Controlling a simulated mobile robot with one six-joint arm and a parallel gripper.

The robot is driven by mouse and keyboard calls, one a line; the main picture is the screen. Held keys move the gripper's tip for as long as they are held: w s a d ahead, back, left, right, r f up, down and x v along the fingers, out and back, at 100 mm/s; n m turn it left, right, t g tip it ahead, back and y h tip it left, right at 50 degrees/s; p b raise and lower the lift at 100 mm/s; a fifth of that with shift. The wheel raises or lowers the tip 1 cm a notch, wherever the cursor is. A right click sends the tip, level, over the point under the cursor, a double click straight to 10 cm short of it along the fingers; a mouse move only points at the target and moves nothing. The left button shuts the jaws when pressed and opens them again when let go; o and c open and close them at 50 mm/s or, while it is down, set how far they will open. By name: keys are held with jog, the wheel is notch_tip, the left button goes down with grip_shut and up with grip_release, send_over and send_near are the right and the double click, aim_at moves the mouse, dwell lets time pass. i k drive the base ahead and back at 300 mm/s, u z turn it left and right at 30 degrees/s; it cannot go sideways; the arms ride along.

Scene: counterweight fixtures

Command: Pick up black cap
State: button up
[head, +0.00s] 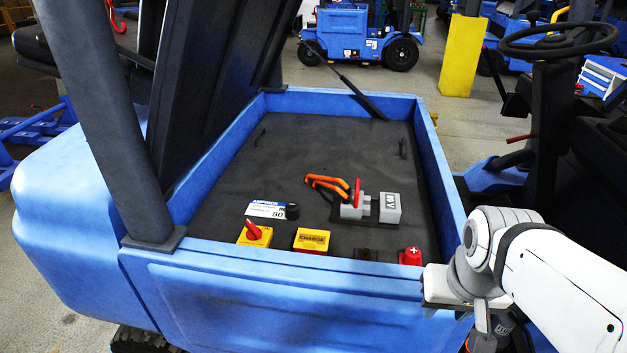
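A small round black cap (292,211) sits on the dark top of the blue vehicle's battery compartment, at the right end of a white and blue label (265,209). It is low in contrast against the dark surface. My gripper (487,338) hangs at the lower right, outside the blue compartment wall and well to the right of the cap. Its fingers are largely hidden by my wrist and cut by the bottom edge, so I cannot tell its opening or whether it holds anything.
Raised blue walls (440,170) surround the top. Its far part is mostly clear.

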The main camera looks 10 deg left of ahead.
aim_at(292, 213)
jog(key=u, duration=0.15)
jog(key=k, duration=0.2)
jog(key=z, duration=2.55)
jog(key=k, duration=1.9)
jog(key=u, duration=1.95)
jog(key=i, duration=1.05)
jog(key=u, duration=0.05)
